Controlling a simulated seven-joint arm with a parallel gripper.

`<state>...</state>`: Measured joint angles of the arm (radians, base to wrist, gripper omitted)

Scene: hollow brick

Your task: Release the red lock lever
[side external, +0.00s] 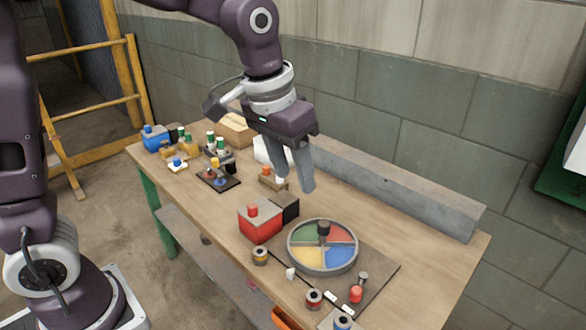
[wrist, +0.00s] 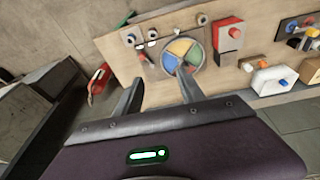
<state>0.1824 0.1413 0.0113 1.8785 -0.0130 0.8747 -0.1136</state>
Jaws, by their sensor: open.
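A small upright red piece (side external: 356,294) stands on the board beside the round wheel, next to a grey post; it looks like the red lock lever, but its shape is too small to be sure. In the wrist view a small red spot (wrist: 140,54) beside the wheel may be the same piece. The wheel (side external: 291,259) has green, red, blue and yellow sectors and a dark knob; it also shows in the wrist view (wrist: 182,51). My gripper (side external: 295,184) is open and empty above the table, behind the wheel and apart from it; its fingers also show in the wrist view (wrist: 160,84).
A red box (side external: 258,224) with a red knob and a dark block (side external: 285,208) stand between my gripper and the wheel. A long grey beam (side external: 400,192) lies along the wall side. Several small coloured parts (side external: 218,180) fill the far left. Small spools stand near the front edge.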

